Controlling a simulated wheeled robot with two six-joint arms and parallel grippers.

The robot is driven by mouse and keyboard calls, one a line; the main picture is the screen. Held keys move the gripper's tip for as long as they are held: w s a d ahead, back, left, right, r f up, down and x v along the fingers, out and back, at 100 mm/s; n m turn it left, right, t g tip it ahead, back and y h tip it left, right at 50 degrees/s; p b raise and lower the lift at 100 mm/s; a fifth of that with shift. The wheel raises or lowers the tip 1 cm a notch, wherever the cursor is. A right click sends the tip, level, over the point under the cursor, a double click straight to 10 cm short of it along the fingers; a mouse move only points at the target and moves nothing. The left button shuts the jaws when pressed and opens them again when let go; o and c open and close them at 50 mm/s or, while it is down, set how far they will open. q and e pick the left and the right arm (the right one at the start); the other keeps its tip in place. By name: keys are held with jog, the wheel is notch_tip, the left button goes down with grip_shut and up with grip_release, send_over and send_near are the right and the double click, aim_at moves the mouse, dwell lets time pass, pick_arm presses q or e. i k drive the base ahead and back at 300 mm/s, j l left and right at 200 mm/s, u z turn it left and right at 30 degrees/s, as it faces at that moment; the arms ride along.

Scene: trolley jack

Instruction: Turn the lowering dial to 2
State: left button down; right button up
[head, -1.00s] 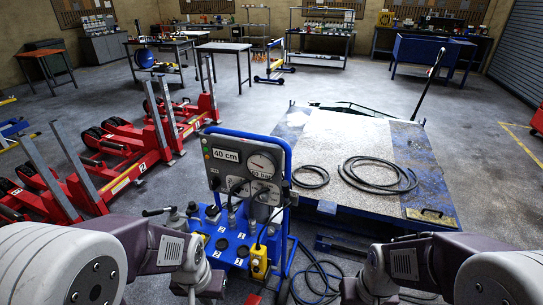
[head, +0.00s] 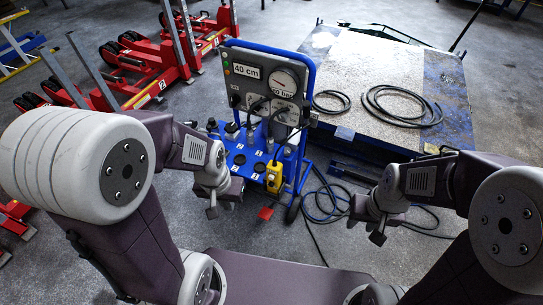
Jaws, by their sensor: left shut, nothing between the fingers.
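The blue trolley unit carries a grey control panel (head: 231,82) with a "40 cm" display (head: 247,72) and a round pressure gauge (head: 284,80). Small dial plates and dark knobs sit below the gauge. Which one is the lowering dial, and its setting, are too small to tell. My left gripper (head: 212,212) is shut and empty, pointing down at the front left of the blue base deck (head: 236,160), well below the panel. My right gripper (head: 377,238) hangs over the floor right of the trolley, apart from it; its fingers are too small to judge.
Black hoses (head: 400,105) lie on the low platform (head: 375,65) behind right, and more cable lies on the floor beside the trolley. Red wheel lifts (head: 150,75) stand at left.

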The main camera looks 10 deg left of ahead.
aim_at(256, 110)
jog(key=i+j+u, duration=0.1)
jog(key=i+j, duration=0.7)
jog(key=j, duration=0.15)
